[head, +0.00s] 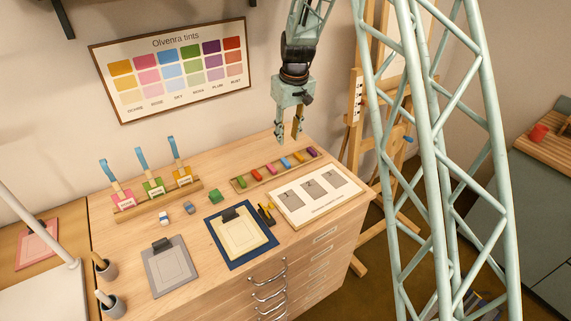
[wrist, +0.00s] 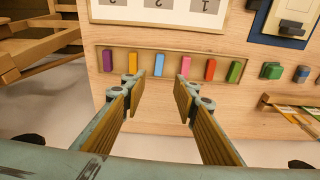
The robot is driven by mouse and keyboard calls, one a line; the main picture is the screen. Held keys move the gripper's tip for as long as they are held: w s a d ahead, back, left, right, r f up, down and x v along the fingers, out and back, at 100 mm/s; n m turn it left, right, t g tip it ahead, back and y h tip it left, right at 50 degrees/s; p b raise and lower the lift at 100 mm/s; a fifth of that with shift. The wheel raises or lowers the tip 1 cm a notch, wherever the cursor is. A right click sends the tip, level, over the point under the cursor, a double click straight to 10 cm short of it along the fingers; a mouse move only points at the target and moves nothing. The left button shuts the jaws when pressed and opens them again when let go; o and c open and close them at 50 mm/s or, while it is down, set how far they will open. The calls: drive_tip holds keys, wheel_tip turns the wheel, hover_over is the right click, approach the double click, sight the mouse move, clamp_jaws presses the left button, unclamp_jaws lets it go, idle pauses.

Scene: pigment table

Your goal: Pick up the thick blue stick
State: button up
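The blue stick (head: 286,163) lies in a row of coloured sticks in a shallow wooden tray (head: 250,185) on the table. In the wrist view the blue stick (wrist: 158,65) sits between the yellow stick (wrist: 133,63) and the pink stick (wrist: 185,66). My gripper (head: 288,138) is above the tray, pointing down, with its fingers spread and nothing between them. In the wrist view the gap between its fingertips (wrist: 158,82) lines up sideways with the blue stick. The fingers appear clear of the sticks.
Purple (wrist: 108,61), red (wrist: 210,70) and green (wrist: 235,72) sticks share the tray. A white card with grey squares (head: 290,209) lies in front of it. A green block (head: 214,196) and a blue-grey block (head: 190,207) stand left. The wall is close behind.

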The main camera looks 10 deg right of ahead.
hover_over(285, 161)
drive_tip(key=s, duration=0.1)
drive_tip(key=shift+d+f, duration=0.1)
drive_tip(key=shift+f, duration=3.9)
drive_tip(key=shift+w+f, duration=0.15)
drive_tip(key=shift+f, duration=1.15)
drive_tip(key=shift+w+f, duration=0.15)
drive_tip(key=shift+f, duration=1.15)
drive_tip(key=shift+c, duration=0.4)
drive_tip(key=c, duration=0.7)
